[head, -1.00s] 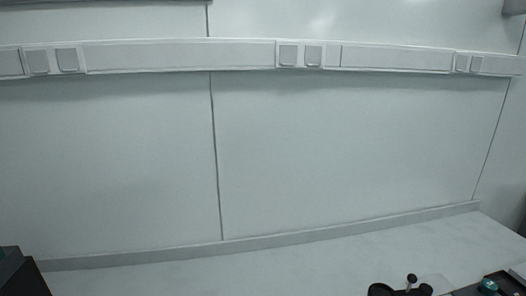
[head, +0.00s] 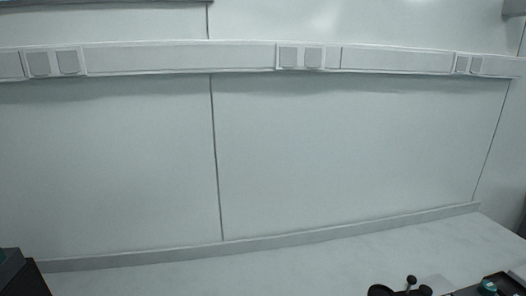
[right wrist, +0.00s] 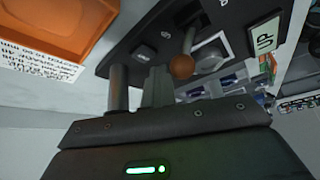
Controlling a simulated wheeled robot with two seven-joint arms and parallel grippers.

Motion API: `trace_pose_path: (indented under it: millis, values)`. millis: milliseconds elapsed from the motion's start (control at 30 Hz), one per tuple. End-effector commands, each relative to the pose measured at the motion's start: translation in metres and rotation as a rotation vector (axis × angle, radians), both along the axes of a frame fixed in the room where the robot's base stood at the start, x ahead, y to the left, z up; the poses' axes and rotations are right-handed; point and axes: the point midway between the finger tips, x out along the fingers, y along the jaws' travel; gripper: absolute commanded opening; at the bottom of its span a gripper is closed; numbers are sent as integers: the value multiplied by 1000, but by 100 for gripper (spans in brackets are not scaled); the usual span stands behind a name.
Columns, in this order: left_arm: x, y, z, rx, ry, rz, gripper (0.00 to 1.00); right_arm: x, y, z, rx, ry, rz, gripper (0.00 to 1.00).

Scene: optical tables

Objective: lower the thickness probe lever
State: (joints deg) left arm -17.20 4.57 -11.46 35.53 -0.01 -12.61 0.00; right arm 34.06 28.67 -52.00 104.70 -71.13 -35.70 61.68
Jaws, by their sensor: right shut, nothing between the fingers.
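In the right wrist view, a lever with a round brown-orange knob (right wrist: 182,66) and a short metal stem stands out from a dark panel (right wrist: 145,32). I take it for the thickness probe lever. I cannot tell whether a finger touches the knob. The head view shows neither gripper, and I cannot make out the lever there.
An orange tray (right wrist: 62,28) and a printed white label (right wrist: 38,66) are left of the panel. In the head view, dark equipment with black knobs (head: 411,281) stands at the bottom right of a pale bench (head: 290,267), and a dark box (head: 18,275) at the bottom left.

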Motion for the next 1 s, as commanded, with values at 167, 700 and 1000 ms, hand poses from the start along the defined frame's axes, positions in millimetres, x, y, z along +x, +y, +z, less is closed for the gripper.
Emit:
trace_pose_path:
  millis: [167, 700, 1000]
  values:
    - [0, 0, 4, 0, 0, 0, 46, -9, -1, -1, -3, 7, 5, 0]
    - [0, 0, 13, 0, -1, 0, 46, -24, -4, -1, -1, 5, 5, 0]
    - [0, 0, 14, 0, 0, 0, 46, -26, -5, -2, -2, 3, 4, 0]
